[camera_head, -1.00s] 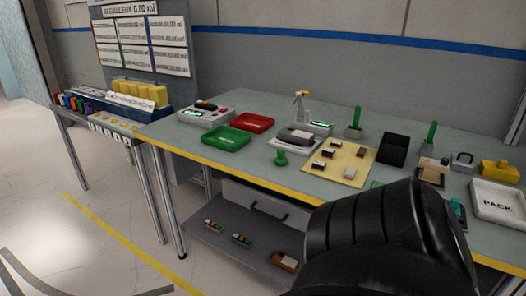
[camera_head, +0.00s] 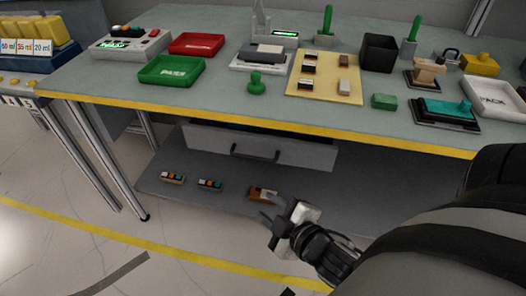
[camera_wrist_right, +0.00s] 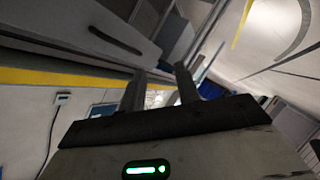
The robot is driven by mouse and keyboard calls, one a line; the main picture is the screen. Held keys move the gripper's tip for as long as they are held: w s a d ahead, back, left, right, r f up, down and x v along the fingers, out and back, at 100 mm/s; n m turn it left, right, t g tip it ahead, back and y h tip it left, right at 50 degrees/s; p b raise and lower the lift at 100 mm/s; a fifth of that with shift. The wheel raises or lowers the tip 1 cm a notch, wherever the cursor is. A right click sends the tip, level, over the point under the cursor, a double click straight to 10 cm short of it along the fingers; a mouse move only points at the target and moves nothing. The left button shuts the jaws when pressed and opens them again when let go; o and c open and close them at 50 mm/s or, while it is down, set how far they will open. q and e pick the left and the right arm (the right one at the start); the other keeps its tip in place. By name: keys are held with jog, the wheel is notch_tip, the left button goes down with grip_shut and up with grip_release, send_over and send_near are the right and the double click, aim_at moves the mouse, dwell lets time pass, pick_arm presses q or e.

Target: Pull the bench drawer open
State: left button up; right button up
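The bench drawer (camera_head: 210,140) is a pale grey front hung under the bench top, with a dark bar handle (camera_head: 254,154) at its middle. A thin dark strip shows above the front; I cannot tell whether it is a gap. My right gripper (camera_head: 268,207) is below and slightly right of the handle, apart from it, near the lower shelf's front edge. In the right wrist view its two fingers (camera_wrist_right: 160,88) stand apart with nothing between them. There the handle (camera_wrist_right: 115,40) shows at upper left, beyond the fingers. My left gripper is out of view.
The bench top (camera_head: 225,88) has a yellow front edge and carries trays and small parts. The lower shelf (camera_head: 225,205) holds several small blocks, one (camera_head: 262,193) close to my right gripper. The space before the drawer front looks clear.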

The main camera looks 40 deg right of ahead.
aim_at(250, 158)
jog(key=d+r+n+t+h+b, duration=0.1)
jog(key=d+n+t+b, duration=0.2)
jog(key=n, duration=0.4)
jog(key=shift+g, duration=0.3)
jog(key=w, duration=0.5)
jog(key=w+d+f+p, duration=0.1)
jog(key=w, duration=0.4)
jog(key=w+d, duration=0.1)
jog(key=w, duration=0.4)
jog(key=shift+w+d+f, duration=0.15)
jog(key=shift+w+f, duration=0.2)
jog(key=shift+w, duration=0.05)
grip_shut()
